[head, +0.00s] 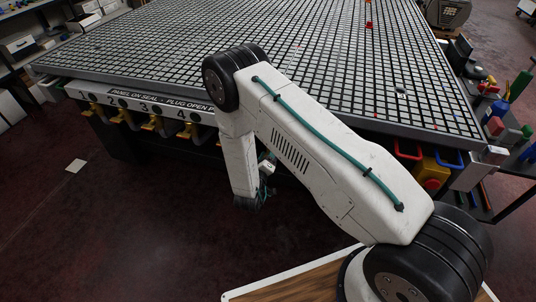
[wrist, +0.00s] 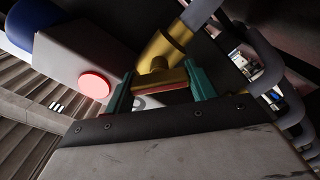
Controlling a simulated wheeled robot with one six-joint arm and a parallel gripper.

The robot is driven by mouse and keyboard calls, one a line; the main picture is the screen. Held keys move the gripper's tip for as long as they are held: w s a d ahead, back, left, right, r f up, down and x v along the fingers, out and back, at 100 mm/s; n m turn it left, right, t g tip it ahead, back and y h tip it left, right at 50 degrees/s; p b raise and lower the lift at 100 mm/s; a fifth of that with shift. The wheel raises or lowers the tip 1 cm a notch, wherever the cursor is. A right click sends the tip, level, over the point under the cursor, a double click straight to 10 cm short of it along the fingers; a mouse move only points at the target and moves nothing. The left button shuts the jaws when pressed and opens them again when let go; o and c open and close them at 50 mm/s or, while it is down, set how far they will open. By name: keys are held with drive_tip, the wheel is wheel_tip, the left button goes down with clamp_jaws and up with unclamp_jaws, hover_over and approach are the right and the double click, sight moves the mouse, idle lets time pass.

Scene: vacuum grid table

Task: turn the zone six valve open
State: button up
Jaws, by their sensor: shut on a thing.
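In the wrist view a brass valve (wrist: 165,50) sits on a grey pipe, and its yellow handle with a red strip (wrist: 165,87) lies crosswise between my teal fingers. My gripper (wrist: 160,86) is shut on this handle, one finger at each end. Yellow valve handles (head: 150,124) show under the labels 2, 3 and 4.
A grey box with a red round button (wrist: 94,85) is left of my gripper in the wrist view. Grey curved pipes (wrist: 268,70) run at the right. The black grid table (head: 330,55) fills the head view's back. Open dark floor (head: 60,230) lies at the left.

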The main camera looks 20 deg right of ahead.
drive_tip(key=n, duration=0.3)
drive_tip(key=shift+a+n, duration=0.1)
drive_tip(key=shift+n, duration=0.3)
drive_tip(key=shift+f+n, duration=0.1)
drive_tip(key=shift+n, duration=1.7)
drive_tip(key=o, duration=1)
drive_tip(key=v, duration=0.7)
drive_tip(key=shift+s+a, duration=0.25)
drive_tip(key=shift+s, duration=0.05)
